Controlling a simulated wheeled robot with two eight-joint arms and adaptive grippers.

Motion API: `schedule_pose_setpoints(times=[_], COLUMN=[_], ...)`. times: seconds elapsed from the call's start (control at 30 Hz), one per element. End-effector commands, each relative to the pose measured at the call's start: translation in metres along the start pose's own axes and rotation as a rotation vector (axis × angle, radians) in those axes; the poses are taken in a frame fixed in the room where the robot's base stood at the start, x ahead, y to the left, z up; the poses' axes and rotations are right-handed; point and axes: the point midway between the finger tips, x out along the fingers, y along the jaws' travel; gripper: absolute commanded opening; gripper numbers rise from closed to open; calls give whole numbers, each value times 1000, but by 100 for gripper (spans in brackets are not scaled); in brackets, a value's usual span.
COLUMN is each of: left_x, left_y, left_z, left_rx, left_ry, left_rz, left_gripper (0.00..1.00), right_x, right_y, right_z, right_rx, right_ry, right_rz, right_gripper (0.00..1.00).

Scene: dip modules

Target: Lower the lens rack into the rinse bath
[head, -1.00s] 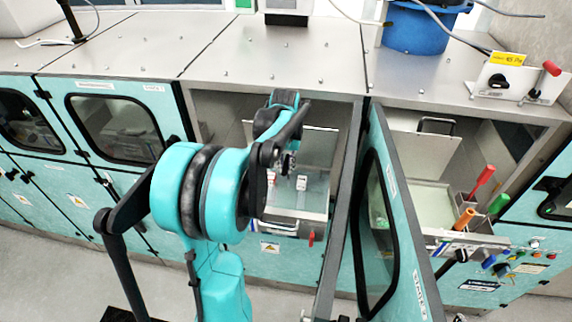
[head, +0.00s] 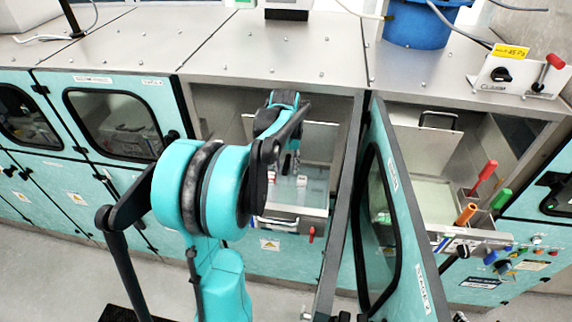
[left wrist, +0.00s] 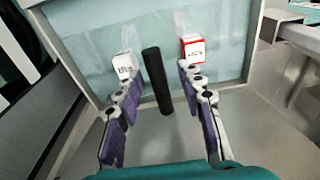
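My left gripper (left wrist: 160,105) is open inside the middle cabinet, its two purple-padded fingers apart. A black bar (left wrist: 157,80) stands between the fingers and touches neither. It may be the lens rack's handle, but no rack can be made out. A pale teal bath (head: 316,196) lies in the middle cabinet below the gripper, and its surface fills the left wrist view (left wrist: 222,30). Just beyond the fingertips are a white block (left wrist: 125,65) and a red-edged white block (left wrist: 192,48). In the head view my arm hides much of the gripper (head: 284,165). My right gripper is not in view.
An open teal door (head: 397,215) with a dark window stands right of the middle cabinet. The right cabinet holds a pale basin (head: 428,203), a black handle (head: 437,122) and coloured handles. A metal wall (left wrist: 275,90) flanks the bath.

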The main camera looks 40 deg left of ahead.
Motion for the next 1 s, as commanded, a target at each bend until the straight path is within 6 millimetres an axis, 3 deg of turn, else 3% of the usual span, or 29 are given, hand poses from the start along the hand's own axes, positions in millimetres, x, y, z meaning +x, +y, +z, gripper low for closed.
schedule_pose_setpoints(times=[0.27,0.7,1.0], left_x=[-6,-93,-120], left_y=[0,0,0], left_z=[0,0,0], left_rx=[0,0,0], left_ry=[0,0,0], left_rz=[0,0,0], left_gripper=[38,38,38], right_x=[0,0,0], right_y=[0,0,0], right_z=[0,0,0], right_rx=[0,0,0], right_ry=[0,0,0], right_rz=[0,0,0], right_gripper=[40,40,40])
